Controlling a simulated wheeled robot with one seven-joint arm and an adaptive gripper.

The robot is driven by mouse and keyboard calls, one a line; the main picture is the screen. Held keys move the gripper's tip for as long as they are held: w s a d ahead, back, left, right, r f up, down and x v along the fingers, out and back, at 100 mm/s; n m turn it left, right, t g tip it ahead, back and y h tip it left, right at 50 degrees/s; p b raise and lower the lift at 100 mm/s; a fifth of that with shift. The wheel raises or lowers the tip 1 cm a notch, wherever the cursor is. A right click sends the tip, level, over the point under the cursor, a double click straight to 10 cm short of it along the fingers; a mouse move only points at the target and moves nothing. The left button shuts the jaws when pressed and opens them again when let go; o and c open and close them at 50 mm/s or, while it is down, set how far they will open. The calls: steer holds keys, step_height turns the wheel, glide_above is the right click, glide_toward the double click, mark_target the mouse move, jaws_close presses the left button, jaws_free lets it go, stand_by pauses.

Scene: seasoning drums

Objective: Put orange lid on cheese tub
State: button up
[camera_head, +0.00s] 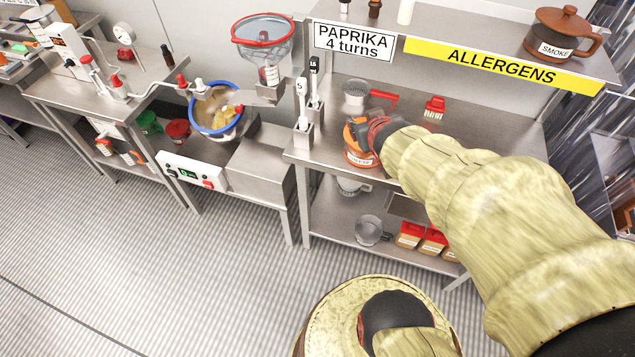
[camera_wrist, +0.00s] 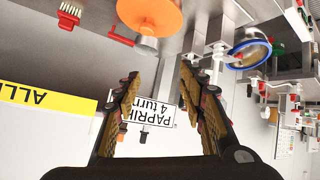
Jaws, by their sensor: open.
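An orange round tub (camera_head: 357,158) with a white label stands on the right-hand table in the head view; its label is too small to read surely. An orange disc with a rounded knob, seemingly the orange lid (camera_wrist: 150,14), shows at the top of the wrist view. I cannot tell whether the disc rests on the tub. My gripper (camera_head: 367,134) is right beside the tub's top and partly hides it. In the wrist view my gripper (camera_wrist: 158,76) is open, with nothing between its fingers, and the disc lies beyond the fingertips.
A grey holder (camera_head: 303,134) stands left. The signed upper shelf (camera_head: 470,28) overhangs the table. A blue-rimmed bowl (camera_head: 217,126) is further left. Red-lidded tubs (camera_head: 411,229) sit below.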

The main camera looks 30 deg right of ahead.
steer(key=s+a+r+g+y, duration=0.1)
steer(key=s+a, duration=0.3)
steer(key=a, duration=0.3)
steer(key=s+a+r+n+g+y, duration=0.1)
steer(key=s+a+r+y, duration=0.1)
steer(key=s+a, duration=0.2)
steer(key=s+a+r+n+g+y, duration=0.1)
steer(key=s+a, duration=0.4)
steer(key=a, duration=0.6)
steer(key=shift+r+g+y, duration=0.5)
steer(key=shift+r, duration=0.15)
